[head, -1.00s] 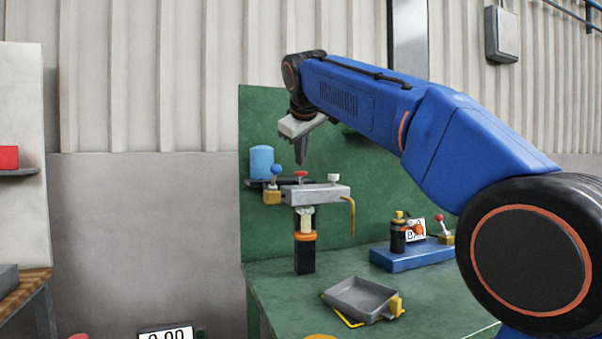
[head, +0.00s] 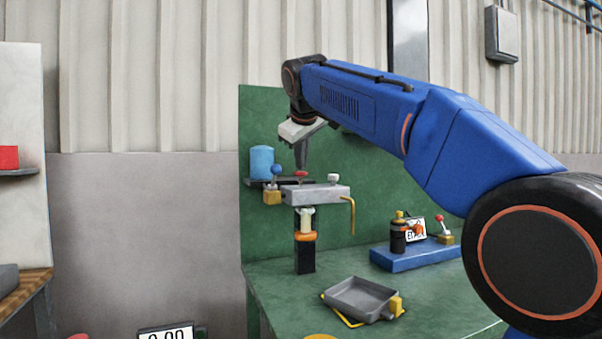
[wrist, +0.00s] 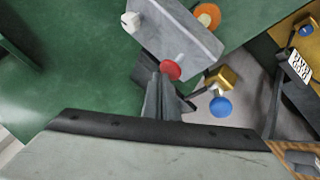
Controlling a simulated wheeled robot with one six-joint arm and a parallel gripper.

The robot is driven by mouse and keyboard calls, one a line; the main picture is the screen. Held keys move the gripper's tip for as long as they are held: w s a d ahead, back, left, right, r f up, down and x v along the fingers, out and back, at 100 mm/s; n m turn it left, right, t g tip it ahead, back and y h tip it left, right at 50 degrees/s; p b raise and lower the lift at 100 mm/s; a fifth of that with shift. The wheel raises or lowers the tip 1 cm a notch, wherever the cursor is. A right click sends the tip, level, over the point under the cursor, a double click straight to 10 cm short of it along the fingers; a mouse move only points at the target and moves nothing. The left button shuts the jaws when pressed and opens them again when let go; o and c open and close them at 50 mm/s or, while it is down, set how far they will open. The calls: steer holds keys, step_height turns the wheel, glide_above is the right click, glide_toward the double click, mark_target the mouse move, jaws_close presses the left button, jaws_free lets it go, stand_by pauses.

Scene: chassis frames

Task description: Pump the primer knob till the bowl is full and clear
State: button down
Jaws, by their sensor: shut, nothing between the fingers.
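A grey filter head (head: 316,193) stands on a post at the back of the green bench. A red knob (head: 300,174) and a white knob (head: 333,178) sit on its top; which is the primer knob is not marked. Below the head are a pale neck, an orange ring (head: 305,236) and a black cylinder (head: 304,258); no fill level can be made out. My gripper (head: 301,168) is shut and empty, pointing down at the red knob. In the wrist view the fingertips (wrist: 163,82) lie right beside the red knob (wrist: 171,70); contact cannot be told.
A blue ball lever (head: 276,170) on a brass block stands just left of the head. A bent yellow pipe (head: 352,216) hangs at its right. A grey tray (head: 361,297) lies in front. A blue base (head: 416,254) with fittings is at right. A blue cup (head: 262,162) stands behind.

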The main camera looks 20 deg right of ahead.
steer(key=shift+f, duration=0.8)
stand_by(0.9)
steer(key=shift+r, duration=1.4)
steer(key=shift+r, duration=0.1)
steer(key=shift+r, duration=2.4)
